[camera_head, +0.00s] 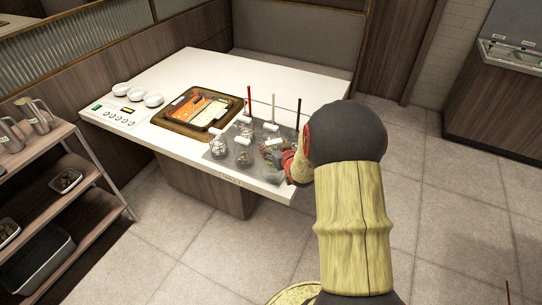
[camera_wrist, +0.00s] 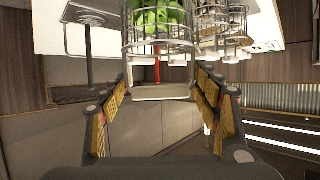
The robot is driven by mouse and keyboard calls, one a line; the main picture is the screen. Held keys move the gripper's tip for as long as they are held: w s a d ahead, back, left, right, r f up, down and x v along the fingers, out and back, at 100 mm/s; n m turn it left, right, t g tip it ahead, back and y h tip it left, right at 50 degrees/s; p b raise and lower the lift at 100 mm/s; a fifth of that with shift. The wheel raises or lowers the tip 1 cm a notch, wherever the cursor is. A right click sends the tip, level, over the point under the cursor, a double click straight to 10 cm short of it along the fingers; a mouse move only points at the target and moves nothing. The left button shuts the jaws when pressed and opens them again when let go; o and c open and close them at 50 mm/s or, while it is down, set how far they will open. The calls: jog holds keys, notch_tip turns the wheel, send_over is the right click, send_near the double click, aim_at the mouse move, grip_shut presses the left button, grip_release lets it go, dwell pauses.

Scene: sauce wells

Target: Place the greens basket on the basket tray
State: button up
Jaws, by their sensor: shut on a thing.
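The greens basket (camera_wrist: 158,44) is a wire basket with green leaves inside. It shows at the top of the wrist view, with a pale flat handle (camera_wrist: 160,92) on its near side. My gripper (camera_wrist: 162,84) is shut on this basket's handle, with one finger on each side. In the head view my gripper (camera_head: 291,166) is at the table's front right corner, partly hidden by my arm. The basket tray (camera_head: 218,153) is a grey tray at the table's front edge, with several wire baskets on it. Whether the greens basket touches it is unclear.
A hot pot (camera_head: 168,120) with red and pale broth is set in the white table (camera_head: 190,68). Red, pale and dark upright handles stand near the tray. White bowls (camera_head: 153,99) are at the left. A shelf (camera_head: 98,213) stands front left; floor at right is clear.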

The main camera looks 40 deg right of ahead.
jog(key=shift+w+d+f+b, duration=0.15)
jog(key=shift+w+f+b, duration=0.05)
jog(key=shift+w+f, duration=0.35)
jog(key=shift+w+d+f+b, duration=0.15)
jog(key=shift+w+f, duration=0.3)
jog(key=shift+f, duration=0.1)
jog(key=shift+w+f+b, duration=0.15)
jog(key=shift+f+b, duration=0.6)
jog(key=shift+f, duration=0.9)
jog(key=shift+f, duration=0.1)
jog(key=o, duration=1.9)
